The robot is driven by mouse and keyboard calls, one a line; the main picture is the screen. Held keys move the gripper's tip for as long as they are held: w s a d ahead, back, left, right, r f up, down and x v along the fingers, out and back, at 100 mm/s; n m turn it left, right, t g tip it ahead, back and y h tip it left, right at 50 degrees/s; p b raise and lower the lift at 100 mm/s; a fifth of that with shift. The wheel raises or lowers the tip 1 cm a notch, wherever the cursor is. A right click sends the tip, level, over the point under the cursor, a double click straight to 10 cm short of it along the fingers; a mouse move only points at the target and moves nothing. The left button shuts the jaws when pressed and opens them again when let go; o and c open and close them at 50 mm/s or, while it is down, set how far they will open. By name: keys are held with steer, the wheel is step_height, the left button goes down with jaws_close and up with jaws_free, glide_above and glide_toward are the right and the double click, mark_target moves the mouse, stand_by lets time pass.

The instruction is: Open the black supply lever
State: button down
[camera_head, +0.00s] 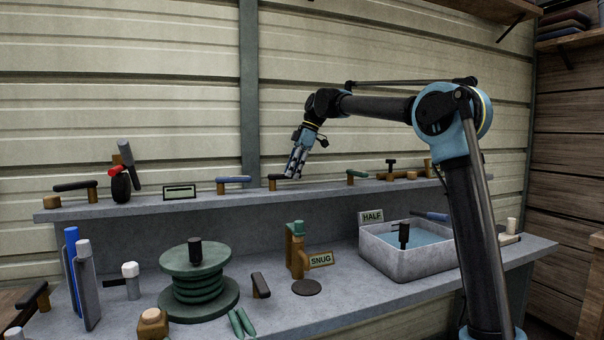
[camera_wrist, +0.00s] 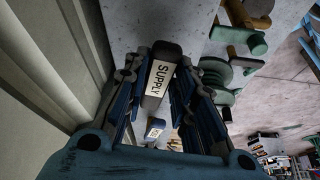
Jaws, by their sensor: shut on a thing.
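The black supply lever (camera_head: 275,177) is on the raised back shelf, on a brown pivot. In the head view my gripper (camera_head: 290,175) reaches down to the lever's right end from above, and the fingers cover that end. In the wrist view the lever (camera_wrist: 160,78) lies between my two fingers, with its white SUPPLY label facing the camera. My gripper (camera_wrist: 165,68) is shut on the lever. In the head view the lever lies roughly level, along the shelf.
Below are a green spool (camera_head: 198,284), a SNUG sign (camera_head: 320,259) and a water basin (camera_head: 395,265). The ribbed wall (camera_head: 200,90) is close behind.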

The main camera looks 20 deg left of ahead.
steer(key=shift+w, duration=0.2)
steer(key=c, duration=1.3)
jaws_free()
steer(key=shift+s, duration=0.1)
steer(key=v, duration=1.2)
